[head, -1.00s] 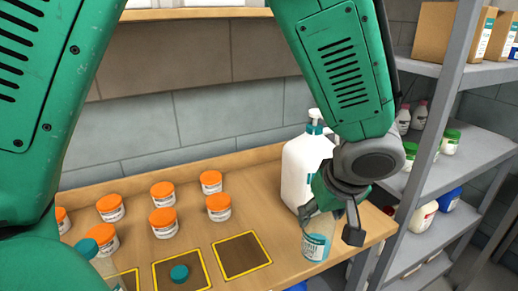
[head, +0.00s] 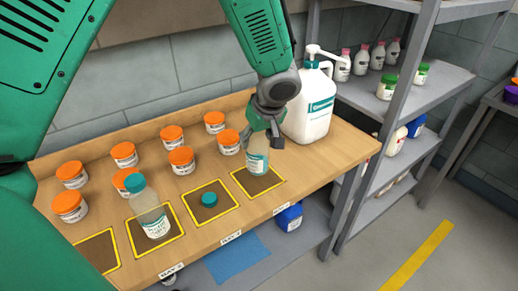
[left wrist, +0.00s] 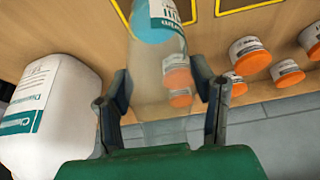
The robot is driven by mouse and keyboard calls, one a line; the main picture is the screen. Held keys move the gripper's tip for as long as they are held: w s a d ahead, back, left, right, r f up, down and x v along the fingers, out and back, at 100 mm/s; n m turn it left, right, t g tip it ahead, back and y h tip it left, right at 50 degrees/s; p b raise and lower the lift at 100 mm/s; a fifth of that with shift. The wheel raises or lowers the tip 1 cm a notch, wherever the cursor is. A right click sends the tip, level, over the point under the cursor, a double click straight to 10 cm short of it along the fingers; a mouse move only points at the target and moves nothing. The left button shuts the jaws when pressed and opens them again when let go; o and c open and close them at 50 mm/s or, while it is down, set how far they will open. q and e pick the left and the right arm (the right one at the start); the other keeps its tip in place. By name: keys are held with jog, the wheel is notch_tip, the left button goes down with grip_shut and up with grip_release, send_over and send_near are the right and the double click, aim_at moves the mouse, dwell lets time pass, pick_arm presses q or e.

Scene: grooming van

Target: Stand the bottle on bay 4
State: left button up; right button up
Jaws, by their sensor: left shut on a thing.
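My left gripper (head: 262,139) is shut on the upper part of a clear bottle (head: 257,161) with a white label. The bottle is upright, over the rightmost yellow-edged bay (head: 272,181). I cannot tell whether its base touches the bay. The bay tags on the shelf edge are too small to read surely; the rightmost is likely bay 4. In the left wrist view the bottle (left wrist: 160,70) runs between the two fingers (left wrist: 165,100), its labelled, teal-coloured far end toward the bench. My right gripper is not in view.
A white pump jug (head: 309,108) stands close right of the gripper. Left of the bay lie a loose teal cap (head: 209,200) in one bay and a teal-capped bottle (head: 150,212) in another. Several orange-lidded jars (head: 182,158) stand behind. A metal shelf rack (head: 393,110) is at right.

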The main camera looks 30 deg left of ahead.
aim_at(260, 150)
pick_arm(q)
jog(key=f, duration=0.1)
jog(key=a+f, duration=0.1)
jog(key=shift+s+a+f, duration=0.1)
jog(key=shift+s+f, duration=0.05)
jog(key=shift+f, duration=0.25)
jog(key=shift+a+f, duration=0.1)
jog(key=shift+f, duration=0.3)
jog(key=shift+d+r, duration=0.15)
jog(key=shift+d, duration=0.6)
jog(key=shift+d+f+b, duration=0.2)
jog(key=shift+d+b, duration=0.1)
jog(key=shift+d, duration=0.05)
jog(key=o, duration=1.3)
jog(key=shift+r, duration=0.1)
jog(key=shift+c, duration=0.2)
jog(key=shift+a, duration=0.8)
jog(key=shift+r+p, duration=0.15)
jog(key=shift+p, duration=0.25)
jog(key=v, duration=0.7)
jog(key=d+v, duration=0.1)
jog(key=v, duration=0.3)
jog(key=shift+a+r, duration=0.15)
jog(key=shift+r, duration=0.2)
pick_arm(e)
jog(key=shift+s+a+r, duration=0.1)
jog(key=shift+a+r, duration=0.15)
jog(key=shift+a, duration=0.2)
